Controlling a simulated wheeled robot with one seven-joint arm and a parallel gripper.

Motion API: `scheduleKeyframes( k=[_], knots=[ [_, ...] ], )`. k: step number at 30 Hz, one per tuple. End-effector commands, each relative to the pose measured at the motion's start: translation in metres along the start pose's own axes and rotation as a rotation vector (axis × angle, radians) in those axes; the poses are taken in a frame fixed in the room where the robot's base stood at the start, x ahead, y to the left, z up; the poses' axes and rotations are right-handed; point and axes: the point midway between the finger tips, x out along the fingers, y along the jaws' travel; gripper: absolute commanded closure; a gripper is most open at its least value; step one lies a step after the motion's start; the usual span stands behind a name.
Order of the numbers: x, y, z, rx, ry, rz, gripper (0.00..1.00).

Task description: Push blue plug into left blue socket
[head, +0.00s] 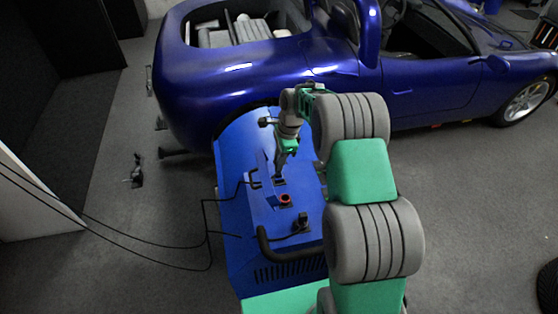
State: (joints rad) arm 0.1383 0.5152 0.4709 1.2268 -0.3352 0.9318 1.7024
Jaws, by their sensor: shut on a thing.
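The blue dynamometer housing (236,215) stands beside the rear of the car. My gripper (280,170) points down over its raised panel. It is shut on a small dark piece at its tip. I take this for the blue plug, but its colour and outline are too small to tell. The tip is at or just above a dark square socket (280,182) on the panel; I cannot tell whether the plug touches or enters it. A red round socket (285,199) lies just nearer. Which socket is the left blue one is not clear.
A black fitting (303,220) stands upright nearer on the panel. A black handle (257,182) is on the left and a thick black bar (285,250) in front. Black cables (150,244) run left. The blue car (240,80) blocks the back; grey floor is open left.

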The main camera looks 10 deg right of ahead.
Motion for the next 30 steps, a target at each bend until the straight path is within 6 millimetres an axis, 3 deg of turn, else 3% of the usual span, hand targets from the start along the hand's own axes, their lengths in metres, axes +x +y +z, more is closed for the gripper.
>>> scheduleKeyframes(
  k=[15,30],
  knots=[
    [0.001,0.000,0.000,0.000,0.000,0.000,1.00],
    [0.016,0.000,-0.003,0.000,0.000,0.001,1.00]
  ],
)
